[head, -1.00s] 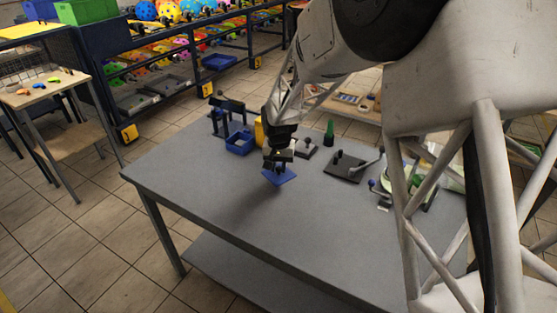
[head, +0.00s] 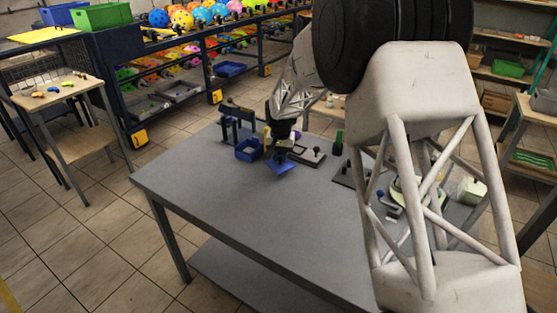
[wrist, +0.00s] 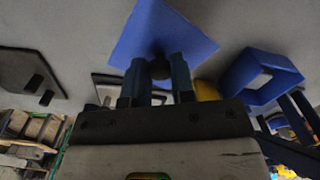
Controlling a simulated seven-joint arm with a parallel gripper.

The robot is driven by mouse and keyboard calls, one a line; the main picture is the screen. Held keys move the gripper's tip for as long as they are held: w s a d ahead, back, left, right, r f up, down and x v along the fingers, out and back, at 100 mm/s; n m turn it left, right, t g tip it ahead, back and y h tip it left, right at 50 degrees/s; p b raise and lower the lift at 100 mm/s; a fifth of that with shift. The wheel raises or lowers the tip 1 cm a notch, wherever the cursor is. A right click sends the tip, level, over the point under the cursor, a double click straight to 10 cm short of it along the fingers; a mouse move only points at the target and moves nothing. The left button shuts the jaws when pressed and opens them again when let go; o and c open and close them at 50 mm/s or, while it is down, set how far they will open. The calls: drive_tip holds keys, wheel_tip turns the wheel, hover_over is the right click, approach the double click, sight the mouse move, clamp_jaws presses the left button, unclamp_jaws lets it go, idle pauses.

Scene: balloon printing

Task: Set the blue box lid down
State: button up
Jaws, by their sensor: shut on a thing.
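The blue box lid (head: 281,167) is a flat blue plate with a dark round knob, held tilted above the grey table (head: 215,205). My gripper (head: 279,154) is shut on the lid's knob; the wrist view shows the two fingers (wrist: 158,72) on either side of it and the blue plate (wrist: 180,35) beyond. The open blue box (head: 248,149) stands on the table just left of the lid, apart from it. It also shows in the wrist view (wrist: 283,72) at the right. I cannot tell whether the lid touches the table.
A dark blue stand (head: 228,124) is behind the box. A flat plate with a knob (head: 311,156) is just right of the lid, near a green upright thing (head: 338,141). A yellow thing (wrist: 206,90) shows between lid and box. The table's front left is clear.

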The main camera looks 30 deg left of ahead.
sight(279, 159)
drive_tip(key=shift+w+a+f, duration=0.15)
drive_tip(key=shift+w+a, duration=1.05)
drive_tip(key=shift+w, duration=0.1)
drive_tip(key=shift+f, duration=0.15)
drive_tip(key=shift+f, duration=1.6)
drive_tip(key=shift+f, duration=0.15)
drive_tip(key=o, duration=0.9)
wheel_tip(279, 159, up, 12)
